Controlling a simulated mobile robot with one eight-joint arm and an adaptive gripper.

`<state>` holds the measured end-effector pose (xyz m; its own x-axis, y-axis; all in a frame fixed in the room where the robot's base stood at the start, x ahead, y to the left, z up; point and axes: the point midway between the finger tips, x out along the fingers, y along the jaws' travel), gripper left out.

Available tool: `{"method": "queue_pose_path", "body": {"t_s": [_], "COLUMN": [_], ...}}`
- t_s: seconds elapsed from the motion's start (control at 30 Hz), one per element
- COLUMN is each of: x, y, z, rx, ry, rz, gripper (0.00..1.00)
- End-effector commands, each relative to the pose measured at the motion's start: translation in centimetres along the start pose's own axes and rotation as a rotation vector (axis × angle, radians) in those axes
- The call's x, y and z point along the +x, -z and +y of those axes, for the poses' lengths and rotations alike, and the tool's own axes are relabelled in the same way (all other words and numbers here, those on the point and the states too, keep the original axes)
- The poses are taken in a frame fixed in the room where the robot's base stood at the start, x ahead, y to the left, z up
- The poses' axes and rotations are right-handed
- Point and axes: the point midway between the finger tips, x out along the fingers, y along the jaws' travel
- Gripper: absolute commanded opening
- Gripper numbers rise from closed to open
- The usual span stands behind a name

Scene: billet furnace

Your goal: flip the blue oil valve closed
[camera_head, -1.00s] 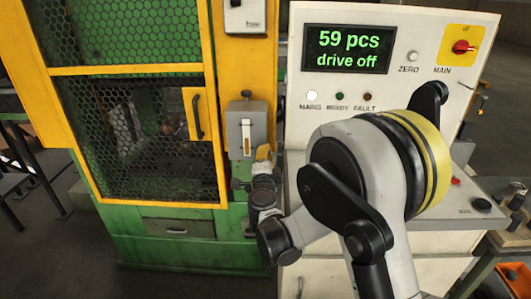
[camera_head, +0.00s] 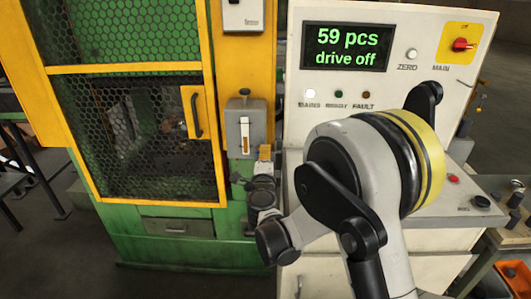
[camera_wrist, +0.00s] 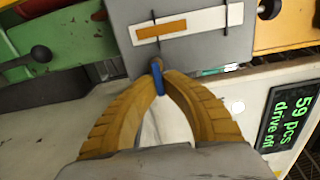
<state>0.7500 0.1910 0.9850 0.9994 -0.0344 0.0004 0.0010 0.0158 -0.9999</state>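The blue oil valve lever (camera_wrist: 158,80) shows in the wrist view at the edge of the grey oil unit (camera_wrist: 200,52), beside its sight glass with an amber strip. The same grey unit (camera_head: 233,132) is on the green machine in the head view. My gripper (camera_wrist: 159,77) has its two yellow fingers converged on either side of the blue lever, and they appear to touch it. In the head view my gripper (camera_head: 264,153) is just below and right of the grey unit, and the lever is hidden there.
The white control cabinet (camera_head: 400,85) reads "59 pcs, drive off" and stands close on the right. A yellow-framed mesh door (camera_head: 150,130) is on the left. A black ball-ended handle (camera_wrist: 40,54) sticks out near my gripper.

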Motion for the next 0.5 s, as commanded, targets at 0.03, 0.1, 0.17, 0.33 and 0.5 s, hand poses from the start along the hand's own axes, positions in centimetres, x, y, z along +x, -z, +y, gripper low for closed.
{"method": "queue_pose_path", "body": {"t_s": [0.03,0.1,0.17,0.33,0.5], "x": [0.02,0.02,0.01,0.01,-0.40], "y": [-0.02,-0.02,-0.02,-0.01,-0.04], "z": [0.00,0.00,0.00,0.00,0.00], "rx": [0.000,0.000,0.000,0.000,-0.001], "ry": [0.000,0.000,0.000,0.000,0.000], "rz": [0.000,0.000,0.000,0.000,0.000], "gripper": [0.00,0.20,0.31,0.31,0.31]}}
